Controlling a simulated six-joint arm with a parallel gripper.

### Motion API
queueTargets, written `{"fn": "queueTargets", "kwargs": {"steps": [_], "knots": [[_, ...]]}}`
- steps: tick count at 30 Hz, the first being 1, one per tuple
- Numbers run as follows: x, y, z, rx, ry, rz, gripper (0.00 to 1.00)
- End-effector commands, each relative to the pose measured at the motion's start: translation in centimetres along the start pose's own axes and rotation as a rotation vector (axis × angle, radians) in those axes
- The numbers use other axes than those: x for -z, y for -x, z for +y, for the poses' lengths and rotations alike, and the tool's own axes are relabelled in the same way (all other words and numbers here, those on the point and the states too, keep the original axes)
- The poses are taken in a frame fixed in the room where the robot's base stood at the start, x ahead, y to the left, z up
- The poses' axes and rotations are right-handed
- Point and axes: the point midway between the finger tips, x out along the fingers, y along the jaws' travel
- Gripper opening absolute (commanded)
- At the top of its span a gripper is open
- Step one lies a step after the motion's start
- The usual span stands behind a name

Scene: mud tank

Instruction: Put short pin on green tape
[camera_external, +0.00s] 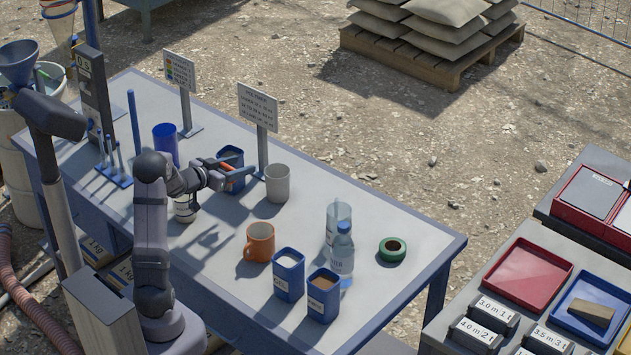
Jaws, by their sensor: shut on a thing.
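My gripper (231,171) is at the back of the table, in front of a blue tin, and above the tabletop. It is shut on a small orange-red piece (228,167) between its fingers. The piece is too small here to tell for certain whether it is the short pin. The green tape (391,259) is a roll lying flat near the right end of the table, well to the right of my gripper. Nothing shows on top of it.
A grey cup (278,185) stands right of my gripper. An orange mug (260,243), two blue tins (289,279) (323,301) and a clear bottle (341,257) stand between it and the tape. A sign (258,108) rises behind. Bare tabletop surrounds the tape's right side.

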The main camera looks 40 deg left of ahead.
Motion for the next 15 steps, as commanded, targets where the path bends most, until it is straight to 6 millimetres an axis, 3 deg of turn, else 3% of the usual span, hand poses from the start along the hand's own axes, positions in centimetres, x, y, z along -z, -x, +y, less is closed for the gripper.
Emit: {"fn": "queueTargets", "kwargs": {"steps": [8, 11, 15], "knots": [[2.1, -2.0, 0.9, 0.008, 0.001, 0.004, 0.23], [4.0, -4.1, 2.0, 0.02, 0.004, 0.005, 0.23], [7.5, -7.8, 5.0, 0.05, 0.016, 0.006, 0.23]]}}
